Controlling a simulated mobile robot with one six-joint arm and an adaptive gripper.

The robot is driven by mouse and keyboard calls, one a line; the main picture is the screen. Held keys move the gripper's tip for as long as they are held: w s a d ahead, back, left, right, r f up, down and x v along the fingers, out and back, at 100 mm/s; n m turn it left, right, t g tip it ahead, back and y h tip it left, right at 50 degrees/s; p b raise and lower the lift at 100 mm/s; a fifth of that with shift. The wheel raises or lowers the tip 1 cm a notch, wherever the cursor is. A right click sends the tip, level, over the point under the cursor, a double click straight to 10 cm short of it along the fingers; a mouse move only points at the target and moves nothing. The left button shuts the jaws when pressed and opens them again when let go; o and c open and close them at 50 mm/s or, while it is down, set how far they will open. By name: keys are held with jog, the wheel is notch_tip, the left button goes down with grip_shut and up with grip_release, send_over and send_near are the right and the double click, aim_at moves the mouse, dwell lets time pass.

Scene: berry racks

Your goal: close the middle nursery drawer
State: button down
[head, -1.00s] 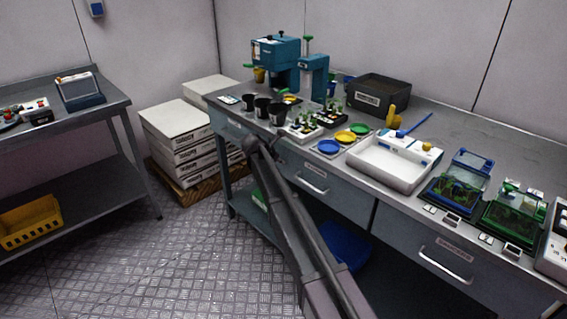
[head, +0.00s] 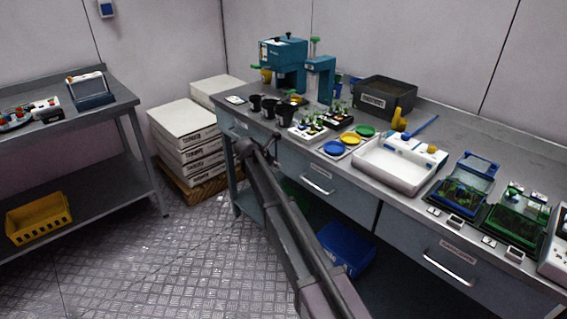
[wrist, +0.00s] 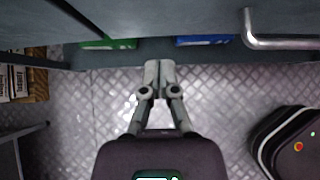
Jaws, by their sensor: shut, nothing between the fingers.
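The bench (head: 470,134) has grey drawer fronts along its front. The middle drawer (head: 345,205) has a pale bar handle (head: 318,184) and a small label above it. Its front looks close to the bench face; I cannot tell whether a gap remains. In the wrist view, a bar handle (wrist: 284,42) and a grey front (wrist: 165,17) run along the top; I cannot tell which drawer they belong to. My gripper (wrist: 158,68) is shut and empty, pointing toward the bench, left of that handle. In the head view my arm hides part of the left drawer.
A right drawer (head: 446,262) is alongside. A blue bin (head: 345,248) stands under the bench. White boxes (head: 185,125) are stacked beyond the bench's left end. A side table (head: 125,96) and yellow crate (head: 38,220) are at left. The metal floor between is clear.

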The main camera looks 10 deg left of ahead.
jog(key=p+v, duration=0.5)
jog(key=v, duration=0.3)
jog(key=shift+s, duration=0.2)
jog(key=shift+r, duration=0.15)
jog(key=s+d+r+m+g+p, duration=0.1)
jog(key=s+d+m+p, duration=0.2)
jog(key=d, duration=0.5)
jog(key=s+d+m+g+y+p, duration=0.1)
jog(key=s+d+m+g, duration=0.1)
jog(key=s+d+m, duration=0.45)
jog(key=d+r+m+g+p, duration=0.1)
jog(key=d+m+p, duration=0.15)
jog(key=d, duration=0.75)
jog(key=s+d+r+m+g+y+p, duration=0.3)
jog(key=s+d+r+m+y+p, duration=0.1)
jog(key=s+d+m, duration=1.2)
jog(key=s+d+p, duration=0.1)
jog(key=s, duration=0.3)
jog(key=shift+d+r+m+p, duration=0.2)
jog(key=shift+d+m+p, duration=0.1)
jog(key=shift+m, duration=0.1)
